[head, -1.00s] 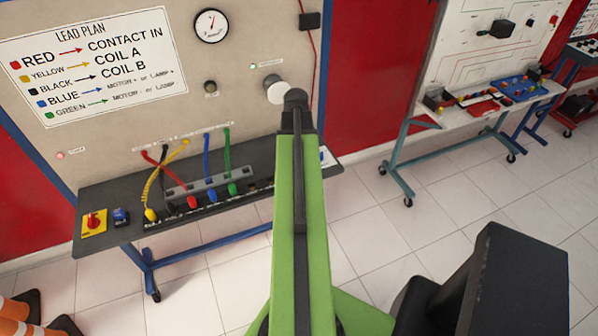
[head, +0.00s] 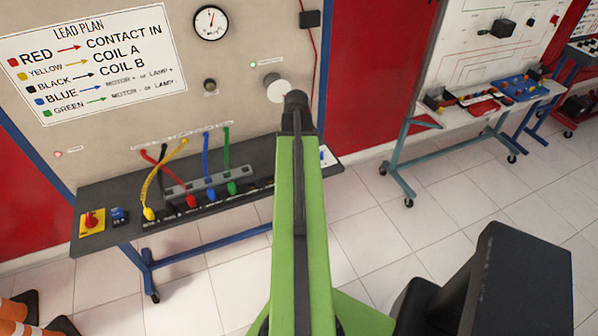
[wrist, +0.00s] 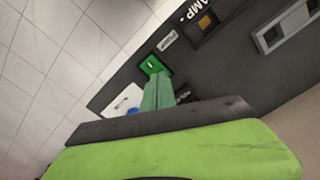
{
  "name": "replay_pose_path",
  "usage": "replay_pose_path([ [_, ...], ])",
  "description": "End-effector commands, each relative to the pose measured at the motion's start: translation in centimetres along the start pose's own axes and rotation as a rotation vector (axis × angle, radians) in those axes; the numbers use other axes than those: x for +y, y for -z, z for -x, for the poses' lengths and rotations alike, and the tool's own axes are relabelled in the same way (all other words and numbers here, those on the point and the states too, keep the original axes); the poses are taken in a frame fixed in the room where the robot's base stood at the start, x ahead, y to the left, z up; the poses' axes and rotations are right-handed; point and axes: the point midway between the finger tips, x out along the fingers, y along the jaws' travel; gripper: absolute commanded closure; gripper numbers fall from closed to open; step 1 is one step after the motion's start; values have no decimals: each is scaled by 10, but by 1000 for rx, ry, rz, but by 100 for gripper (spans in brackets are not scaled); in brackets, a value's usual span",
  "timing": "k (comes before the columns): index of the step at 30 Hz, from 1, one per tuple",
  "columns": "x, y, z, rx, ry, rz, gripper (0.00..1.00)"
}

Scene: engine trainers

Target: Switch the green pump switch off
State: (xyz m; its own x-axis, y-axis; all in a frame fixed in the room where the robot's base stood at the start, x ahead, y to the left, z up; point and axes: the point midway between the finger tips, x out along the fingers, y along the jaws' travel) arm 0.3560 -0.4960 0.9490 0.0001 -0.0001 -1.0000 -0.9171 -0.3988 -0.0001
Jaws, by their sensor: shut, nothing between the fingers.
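The green pump switch (wrist: 153,64) shows in the wrist view as a small bright green square on the dark bench top, near a small label whose text is too small to read surely. My gripper (wrist: 157,77) is shut and empty, its pale green fingers pointing at the switch. The fingertips overlap the near edge of the switch in the picture; I cannot tell whether they touch it. The rocker's position is unclear. In the head view my own arm hides the gripper and the switch.
The dark bench (head: 180,225) carries coloured leads, a red knob on a yellow plate (head: 92,221) and a blue switch (head: 120,216). A white plate with a blue button (wrist: 123,106) lies beside the fingers. A green lamp (head: 253,64) glows on the panel. Another trainer stands right.

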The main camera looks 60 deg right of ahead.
Motion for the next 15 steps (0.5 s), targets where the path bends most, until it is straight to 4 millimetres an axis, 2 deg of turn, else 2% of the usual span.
replay_pose_path([
  [10, 0, 0, -6, 0, 0, 0, 100],
  [15, 0, 0, -1, 0, 0, 0, 100],
])
